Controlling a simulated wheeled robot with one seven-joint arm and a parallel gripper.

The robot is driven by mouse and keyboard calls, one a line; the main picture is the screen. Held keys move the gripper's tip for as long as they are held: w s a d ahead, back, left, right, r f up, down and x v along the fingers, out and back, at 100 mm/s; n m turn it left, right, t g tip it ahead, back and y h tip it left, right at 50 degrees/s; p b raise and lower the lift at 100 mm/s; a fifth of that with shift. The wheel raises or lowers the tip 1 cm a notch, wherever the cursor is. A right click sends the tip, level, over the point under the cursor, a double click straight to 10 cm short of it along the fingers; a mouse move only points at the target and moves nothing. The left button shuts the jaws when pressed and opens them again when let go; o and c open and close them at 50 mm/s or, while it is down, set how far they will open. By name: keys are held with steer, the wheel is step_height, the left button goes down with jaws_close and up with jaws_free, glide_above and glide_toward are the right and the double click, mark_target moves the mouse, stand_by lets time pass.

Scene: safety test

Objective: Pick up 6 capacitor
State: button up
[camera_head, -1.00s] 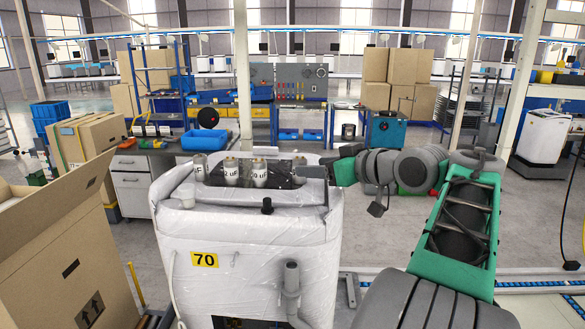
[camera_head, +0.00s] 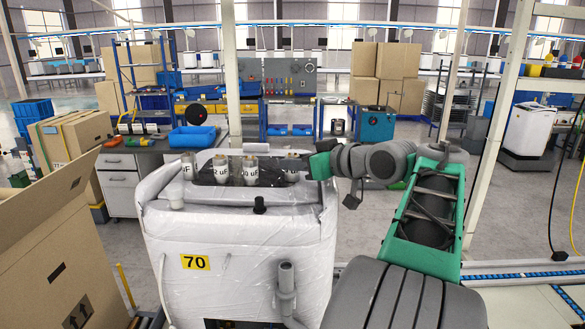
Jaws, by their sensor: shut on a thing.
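Several pale cylindrical capacitors stand upright in a row on the dark recessed top of a white wrapped machine (camera_head: 240,235). One (camera_head: 187,166) is at the left, one marked "2 uF" (camera_head: 220,168) beside it, and one marked "0 uF" (camera_head: 250,171) near the middle. The rightmost capacitor (camera_head: 292,168) is nearest my arm. My gripper (camera_head: 306,165) reaches in from the right, low over the machine's top, and is shut on this rightmost capacitor. The fingers are small and dark, so the exact contact is hard to see.
A black knob (camera_head: 260,205) and a grey pipe (camera_head: 287,285) are on the machine's front. An open cardboard box (camera_head: 55,250) stands close at the left. A workbench with a blue tray (camera_head: 192,137) is behind. Open floor lies to the right.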

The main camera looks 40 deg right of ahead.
jaws_close()
